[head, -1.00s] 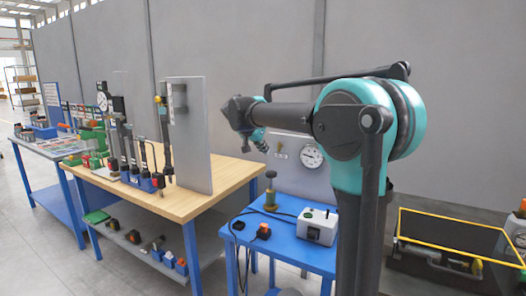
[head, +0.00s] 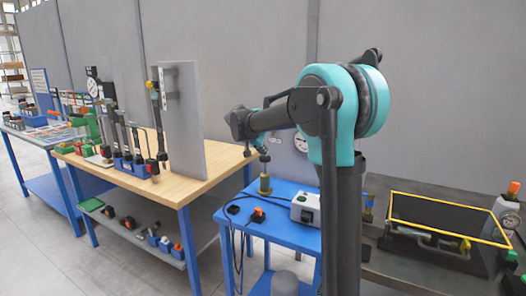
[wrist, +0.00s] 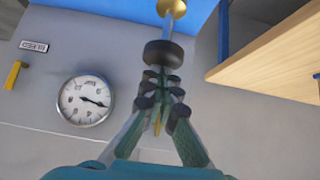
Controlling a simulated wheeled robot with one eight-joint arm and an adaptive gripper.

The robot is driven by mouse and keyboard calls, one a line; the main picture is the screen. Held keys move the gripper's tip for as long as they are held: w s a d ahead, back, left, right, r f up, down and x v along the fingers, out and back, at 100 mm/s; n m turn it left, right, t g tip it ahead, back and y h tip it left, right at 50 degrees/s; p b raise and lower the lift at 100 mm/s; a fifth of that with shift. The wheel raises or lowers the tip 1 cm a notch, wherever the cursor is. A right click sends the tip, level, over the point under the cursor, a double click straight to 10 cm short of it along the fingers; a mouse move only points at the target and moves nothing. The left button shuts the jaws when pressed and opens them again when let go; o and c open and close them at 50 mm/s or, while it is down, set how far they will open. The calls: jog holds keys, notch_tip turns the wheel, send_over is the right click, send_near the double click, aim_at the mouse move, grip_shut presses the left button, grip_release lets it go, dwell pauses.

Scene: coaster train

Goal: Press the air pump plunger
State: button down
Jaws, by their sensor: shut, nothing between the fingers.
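The air pump (head: 265,184) stands upright on the blue table, a brass body with a thin rod and a dark knob on top. In the wrist view the pump's brass part (wrist: 172,7) is at the top edge, with the dark round plunger knob (wrist: 165,53) on its rod. The rod is visible between knob and body. My gripper (head: 261,149) is just above the knob in the head view. In the wrist view my gripper (wrist: 160,76) is shut and empty, its fingertips right at the knob; I cannot tell whether they touch it.
A white control box (head: 306,208) and an orange-topped switch (head: 257,215) stand beside the pump. A gauge (wrist: 84,100) is on the grey panel behind. A wooden bench (head: 205,180) with an upright grey board (head: 187,120) is to the left. A yellow-rimmed dark case (head: 440,205) is at the right.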

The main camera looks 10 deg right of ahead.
aim_at(262, 161)
jog(key=shift+f, duration=2.8)
jog(key=shift+r, duration=0.3)
jog(key=w+d+r+v, duration=0.1)
jog(key=v, duration=1.1)
jog(key=shift+r, duration=0.55)
jog(key=shift+a, duration=0.15)
